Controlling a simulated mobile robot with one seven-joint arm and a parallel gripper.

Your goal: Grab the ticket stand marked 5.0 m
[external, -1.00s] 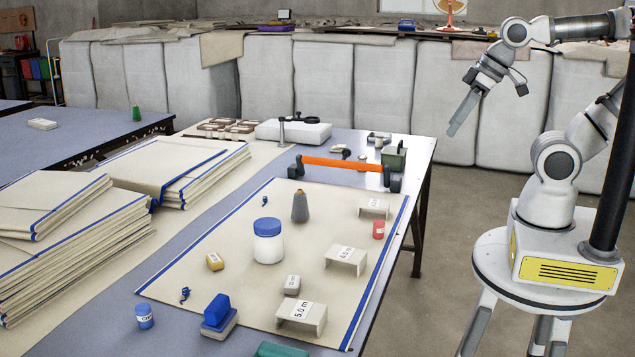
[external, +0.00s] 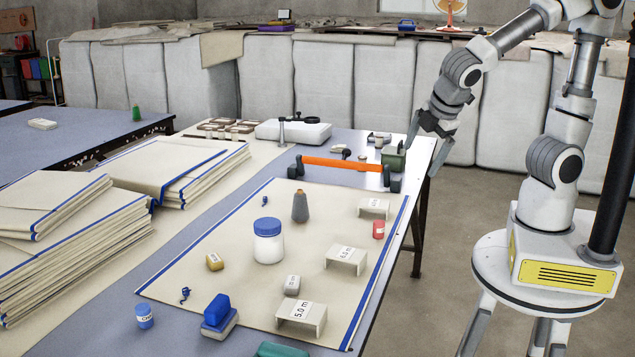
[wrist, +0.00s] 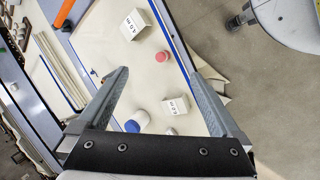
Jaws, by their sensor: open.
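The ticket stand marked 5.0 m (external: 301,317) is a small cream bracket with a white label, near the front right of the cloth on the table in the external view. I cannot make it out in the wrist view. My gripper (external: 424,138) is open and empty, in the air by the table's far right side, well behind and above that stand. In the wrist view my gripper's fingers (wrist: 158,72) are spread wide over the cloth. A similar stand (external: 346,260), which seems marked 6.0 m, shows between them (wrist: 174,105).
A third stand (external: 373,208) is farther back by a red jar (external: 378,230). An orange bar (external: 342,163) lies behind. Cloth stacks (external: 70,240) fill the left.

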